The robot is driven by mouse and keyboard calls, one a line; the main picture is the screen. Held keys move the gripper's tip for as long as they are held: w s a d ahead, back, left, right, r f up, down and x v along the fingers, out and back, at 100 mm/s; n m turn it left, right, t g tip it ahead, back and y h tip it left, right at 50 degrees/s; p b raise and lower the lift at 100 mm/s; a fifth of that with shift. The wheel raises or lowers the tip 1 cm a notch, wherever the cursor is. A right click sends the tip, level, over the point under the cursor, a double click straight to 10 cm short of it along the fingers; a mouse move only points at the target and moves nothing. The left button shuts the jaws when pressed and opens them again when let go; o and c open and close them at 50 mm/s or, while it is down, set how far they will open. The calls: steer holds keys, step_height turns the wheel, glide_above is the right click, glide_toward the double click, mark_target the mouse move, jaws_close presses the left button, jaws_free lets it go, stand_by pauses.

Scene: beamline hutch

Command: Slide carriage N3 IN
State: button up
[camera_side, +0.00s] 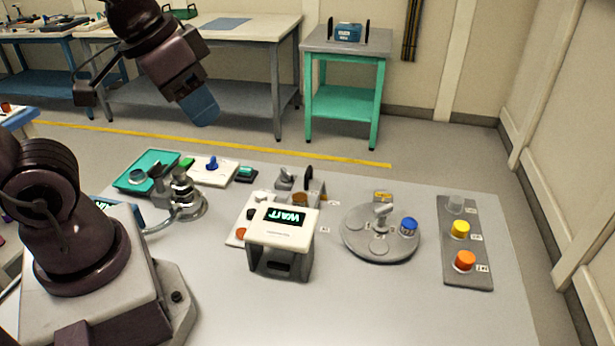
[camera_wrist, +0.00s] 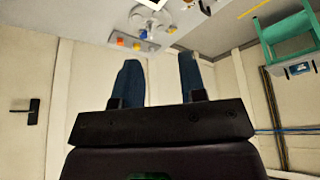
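My gripper (camera_side: 203,112) is high above the left back of the bench, pointing down and right, well away from everything on it. In the wrist view its two blue fingers (camera_wrist: 159,62) stand apart with nothing between them. No tag reading N3 can be made out. Behind the white station with the WAIT display (camera_side: 284,223), small parts stand in a group: a grey piece (camera_side: 285,179), an upright dark disc (camera_side: 308,175) and an orange-brown piece (camera_side: 300,199). Small tags near them are too small to read. The station hides part of this group, so I cannot tell which is carriage N3.
A round grey turntable (camera_side: 377,250) with a blue-capped item (camera_side: 409,226) stands right of the station. A grey rack (camera_side: 468,271) holds yellow and orange caps. A teal tray (camera_side: 147,172), a metal fixture (camera_side: 185,196) and a white board (camera_side: 212,170) stand left. The front right bench is clear.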

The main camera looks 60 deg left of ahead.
steer(key=w+a+f+n+g, duration=0.1)
steer(key=w+a+f+g, duration=0.1)
steer(key=w, duration=0.4)
steer(key=w+a+f+n+g, duration=0.1)
steer(key=w+a+f+g, duration=0.15)
steer(key=w, duration=0.35)
steer(key=n+g+y, duration=0.2)
steer(key=n, duration=0.5)
glide_toward(309, 169)
steer(key=x, duration=0.8)
steer(key=shift+s+f, duration=0.1)
steer(key=shift+f, duration=0.1)
jaws_close()
